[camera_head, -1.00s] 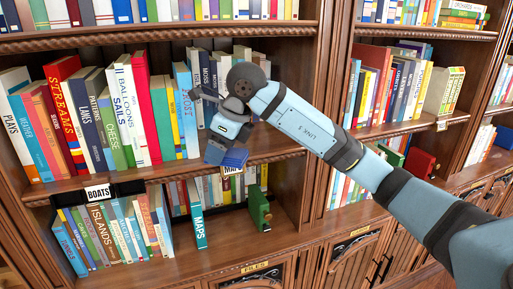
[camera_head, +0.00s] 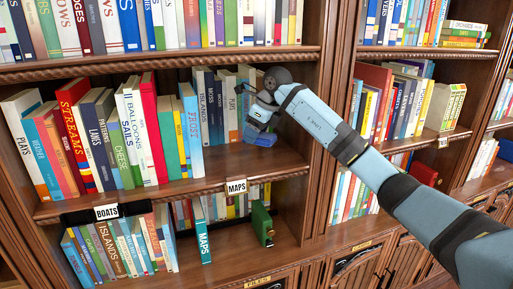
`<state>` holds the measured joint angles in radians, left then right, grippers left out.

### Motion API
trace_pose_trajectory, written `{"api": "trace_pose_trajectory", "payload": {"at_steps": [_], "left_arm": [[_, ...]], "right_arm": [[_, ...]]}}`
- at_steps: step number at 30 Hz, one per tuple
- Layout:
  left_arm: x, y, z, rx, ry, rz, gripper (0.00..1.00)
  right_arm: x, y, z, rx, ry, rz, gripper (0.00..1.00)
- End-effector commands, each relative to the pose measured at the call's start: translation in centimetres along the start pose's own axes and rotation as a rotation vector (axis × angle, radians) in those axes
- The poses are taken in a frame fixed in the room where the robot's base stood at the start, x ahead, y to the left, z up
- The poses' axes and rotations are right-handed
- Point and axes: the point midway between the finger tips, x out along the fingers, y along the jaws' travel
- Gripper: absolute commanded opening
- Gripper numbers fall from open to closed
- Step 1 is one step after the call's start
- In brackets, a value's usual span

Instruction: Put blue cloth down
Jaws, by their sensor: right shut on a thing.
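My right gripper (camera_head: 257,126) is at the middle shelf of the left bookcase, in the bare space right of the book row. It is shut on the blue cloth (camera_head: 261,138), which shows as a small flat blue patch under the fingers. The cloth is at or just above the shelf board (camera_head: 235,163); I cannot tell whether it touches. The fingertips are partly hidden by the wrist and too small to see clearly. My left gripper is not in view.
Upright books (camera_head: 195,130) stand left of the gripper, with more books (camera_head: 231,95) behind it. The bookcase's upright divider (camera_head: 322,165) is to the right. The front of the shelf board is bare. Below are a MAPS label (camera_head: 236,187) and a green book (camera_head: 262,223).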

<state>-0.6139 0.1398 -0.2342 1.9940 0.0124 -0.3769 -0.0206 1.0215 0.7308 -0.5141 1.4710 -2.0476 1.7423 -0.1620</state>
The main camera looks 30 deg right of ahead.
Motion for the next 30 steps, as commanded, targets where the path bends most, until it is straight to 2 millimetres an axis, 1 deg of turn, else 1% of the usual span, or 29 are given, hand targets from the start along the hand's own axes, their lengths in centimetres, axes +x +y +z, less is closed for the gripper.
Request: {"api": "trace_pose_trajectory", "payload": {"at_steps": [1, 3, 10, 16, 19, 30], "left_arm": [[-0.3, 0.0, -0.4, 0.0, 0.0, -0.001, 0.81], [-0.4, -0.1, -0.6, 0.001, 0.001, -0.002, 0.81], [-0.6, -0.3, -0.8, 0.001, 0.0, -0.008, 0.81], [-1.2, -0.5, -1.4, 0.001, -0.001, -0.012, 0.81], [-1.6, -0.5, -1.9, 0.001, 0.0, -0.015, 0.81], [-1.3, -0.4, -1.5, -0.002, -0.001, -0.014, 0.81]], "right_arm": [[0.1, -0.7, 0.0, 0.002, 0.002, 0.003, 0.39], [1.4, -0.4, -0.5, 0.0, 0.003, 0.003, 0.39], [3.2, -0.4, -1.3, -0.001, 0.0, 0.002, 0.39], [5.8, -0.4, -2.4, 0.0, 0.001, 0.002, 0.39], [6.3, -0.7, -2.5, 0.001, 0.001, 0.002, 0.39], [6.9, -0.8, -2.8, -0.001, 0.0, 0.0, 0.39]]}}
